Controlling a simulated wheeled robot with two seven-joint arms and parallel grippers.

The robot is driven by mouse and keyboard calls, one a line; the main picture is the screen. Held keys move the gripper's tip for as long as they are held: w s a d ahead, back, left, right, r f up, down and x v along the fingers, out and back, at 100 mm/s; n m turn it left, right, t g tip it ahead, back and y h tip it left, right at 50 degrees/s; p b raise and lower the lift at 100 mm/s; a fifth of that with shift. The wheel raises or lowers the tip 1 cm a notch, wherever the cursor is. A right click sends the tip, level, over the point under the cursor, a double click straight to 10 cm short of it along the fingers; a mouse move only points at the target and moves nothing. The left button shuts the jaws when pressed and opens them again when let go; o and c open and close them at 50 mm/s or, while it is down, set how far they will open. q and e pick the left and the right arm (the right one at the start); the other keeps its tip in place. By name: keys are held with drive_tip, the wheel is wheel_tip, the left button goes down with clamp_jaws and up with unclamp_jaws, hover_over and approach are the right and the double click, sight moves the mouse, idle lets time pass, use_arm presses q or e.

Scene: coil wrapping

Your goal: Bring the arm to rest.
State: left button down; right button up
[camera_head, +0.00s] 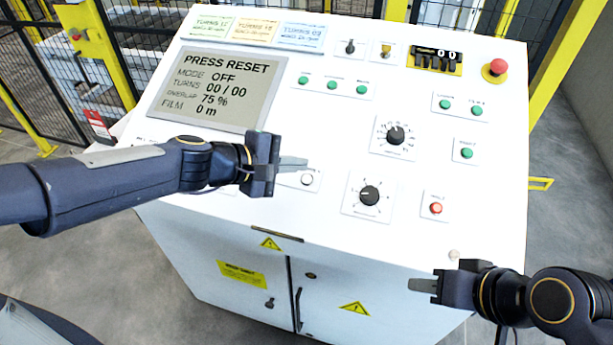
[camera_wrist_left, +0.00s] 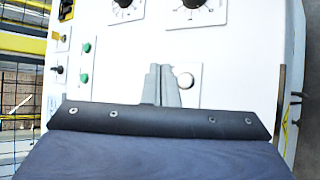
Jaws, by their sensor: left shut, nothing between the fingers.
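My left gripper (camera_head: 293,163) is over the white control panel (camera_head: 270,120), its shut fingers pointing right and holding nothing. In the left wrist view its fingers (camera_wrist_left: 161,84) are together beside a pale round button (camera_wrist_left: 184,80). The same button (camera_head: 307,180) shows just below the fingertips in the head view; I cannot tell whether they touch. My right gripper (camera_head: 422,285) is at the lower right, in front of the cabinet's front edge. Its fingers point left and look like one piece, with nothing seen in them.
The screen (camera_head: 220,88) reads PRESS RESET, MODE OFF. A red emergency button (camera_head: 496,68), black dials (camera_head: 396,135), green buttons (camera_head: 467,153) and a red-lit button (camera_head: 436,208) stand on the panel. Yellow-posted fencing (camera_head: 100,50) is behind. Grey floor is open at right.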

idle(0.4)
use_arm(q)
drive_tip(key=s+a+f+m+y, duration=0.2)
drive_tip(key=s+a+m+y, duration=0.1)
drive_tip(key=s+a, duration=0.6)
drive_tip(key=s+a+f+m+y, duration=0.3)
drive_tip(key=s+a+m, duration=0.3)
drive_tip(key=s+a, duration=0.4)
drive_tip(key=s, duration=0.4)
drive_tip(key=shift+g+y, duration=0.4)
drive_tip(key=shift+a, duration=0.1)
